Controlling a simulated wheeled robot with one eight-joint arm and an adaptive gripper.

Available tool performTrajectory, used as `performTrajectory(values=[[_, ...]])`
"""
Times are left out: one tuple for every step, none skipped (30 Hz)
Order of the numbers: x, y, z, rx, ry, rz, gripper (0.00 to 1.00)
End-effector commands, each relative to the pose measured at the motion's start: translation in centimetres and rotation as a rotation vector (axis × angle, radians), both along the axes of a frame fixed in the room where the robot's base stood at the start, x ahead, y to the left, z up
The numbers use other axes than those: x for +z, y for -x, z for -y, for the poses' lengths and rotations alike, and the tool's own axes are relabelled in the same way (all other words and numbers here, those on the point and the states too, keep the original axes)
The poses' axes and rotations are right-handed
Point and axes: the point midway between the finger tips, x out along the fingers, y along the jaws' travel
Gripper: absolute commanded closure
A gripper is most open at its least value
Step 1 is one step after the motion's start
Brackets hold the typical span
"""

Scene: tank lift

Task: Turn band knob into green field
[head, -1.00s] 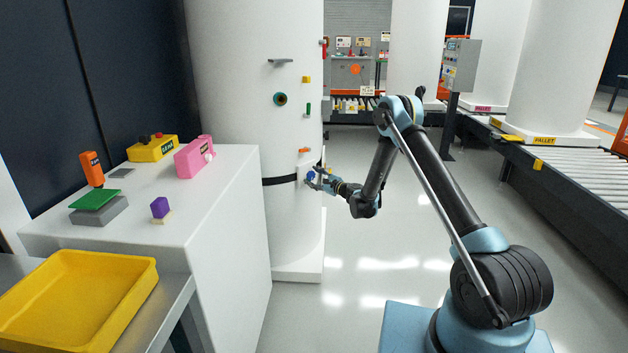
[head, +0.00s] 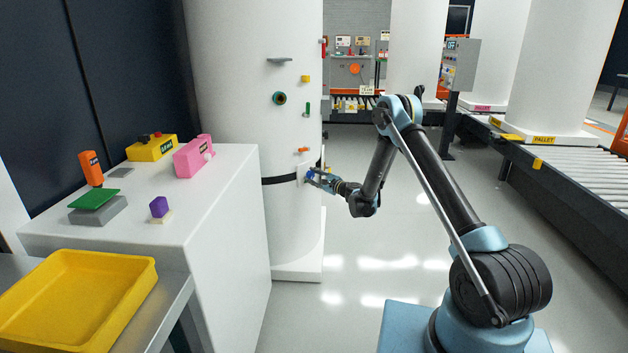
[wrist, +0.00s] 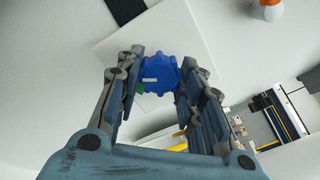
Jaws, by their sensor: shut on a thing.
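The band knob (wrist: 160,75) is blue and lobed, with a white mark on its face, and sits on a white plate (wrist: 124,52) in the wrist view. A small patch of green shows at the knob's lower left edge; the rest of any green field is hidden. My gripper (wrist: 158,82) is shut on the knob, one finger on each side.
Other fittings stick out of the tank above: an orange one (head: 303,150), a dark round one (head: 280,98) and a grey ledge (head: 279,60). A white counter (head: 225,215) stands left of the tank. Open floor (head: 385,250) lies to the right, before a roller conveyor (head: 570,160).

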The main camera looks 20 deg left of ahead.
Motion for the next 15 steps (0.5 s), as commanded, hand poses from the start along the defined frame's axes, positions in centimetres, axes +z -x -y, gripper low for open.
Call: performTrajectory(values=[[-0.04,0.1,-0.03,0.001,0.012,0.024,0.89],[-0.04,0.11,-0.03,0.001,0.021,0.042,0.89],[-0.04,0.12,-0.04,0.001,0.034,0.067,0.89],[-0.05,0.13,-0.04,0.001,0.043,0.086,0.89],[-0.06,0.13,-0.04,0.001,0.053,0.106,0.89],[-0.07,0.15,-0.05,0.002,0.067,0.133,0.89],[-0.08,0.15,-0.05,0.002,0.078,0.153,0.89],[-0.09,0.16,-0.05,0.002,0.088,0.173,0.89],[-0.09,0.18,-0.05,0.003,0.1,0.2,0.89],[-0.1,0.18,-0.06,0.003,0.11,0.22,0.89],[-0.1,0.19,-0.06,0.003,0.12,0.24,0.89],[-0.12,0.2,-0.07,0.003,0.132,0.264,0.89],[-0.12,0.21,-0.07,0.003,0.141,0.281,0.89],[-0.13,0.22,-0.06,0.003,0.15,0.299,0.89],[-0.14,0.24,-0.07,0.003,0.161,0.321,0.89]])
